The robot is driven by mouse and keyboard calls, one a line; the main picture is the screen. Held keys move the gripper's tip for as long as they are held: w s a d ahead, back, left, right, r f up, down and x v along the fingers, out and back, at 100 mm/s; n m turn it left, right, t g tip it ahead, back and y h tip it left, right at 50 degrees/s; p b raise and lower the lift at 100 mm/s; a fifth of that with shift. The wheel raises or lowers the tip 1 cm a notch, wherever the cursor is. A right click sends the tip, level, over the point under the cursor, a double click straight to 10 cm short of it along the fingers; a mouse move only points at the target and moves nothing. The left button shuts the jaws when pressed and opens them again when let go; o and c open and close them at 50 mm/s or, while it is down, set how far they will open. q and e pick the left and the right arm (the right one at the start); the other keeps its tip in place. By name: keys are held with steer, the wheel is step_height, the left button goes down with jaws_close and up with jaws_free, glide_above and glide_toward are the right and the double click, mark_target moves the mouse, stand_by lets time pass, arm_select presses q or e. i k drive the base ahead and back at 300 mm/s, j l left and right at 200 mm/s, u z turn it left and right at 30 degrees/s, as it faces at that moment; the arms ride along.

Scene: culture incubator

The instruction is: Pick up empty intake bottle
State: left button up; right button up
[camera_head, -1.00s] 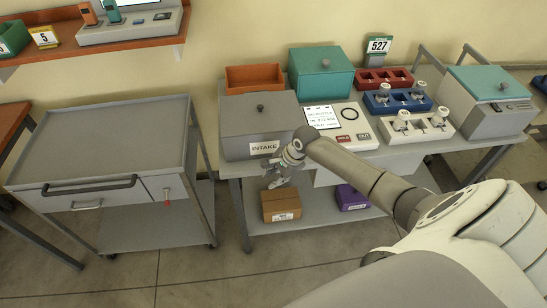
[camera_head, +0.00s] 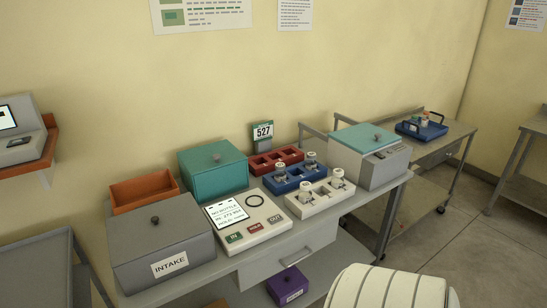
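The grey box labelled INTAKE (camera_head: 190,234) stands at the left front of the bench, its knobbed lid on, so its inside is hidden. A white rack (camera_head: 322,203) holds two small capped bottles, one at its left (camera_head: 305,196) and one at its right (camera_head: 337,178). The blue rack (camera_head: 296,181) behind it also holds two bottles (camera_head: 310,160). I cannot tell whether any of these bottles is empty. Neither gripper is in view; only a white part of my body shows at the bottom right.
A panel device (camera_head: 257,232) with a screen and buttons stands right of the INTAKE box. Behind are an orange tray (camera_head: 144,189), a teal box (camera_head: 212,176) and a red rack (camera_head: 277,158). A teal-lidded grey machine (camera_head: 368,165) stands right. Open floor (camera_head: 425,245) lies beyond the bench.

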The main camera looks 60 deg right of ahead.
mark_target(279, 173)
steer(key=i+l+z, duration=0.25)
steer(key=i+l, duration=0.15)
steer(key=i, duration=0.3)
steer(key=i+l+z, duration=0.15)
steer(key=i, duration=0.25)
steer(key=z, duration=1.95)
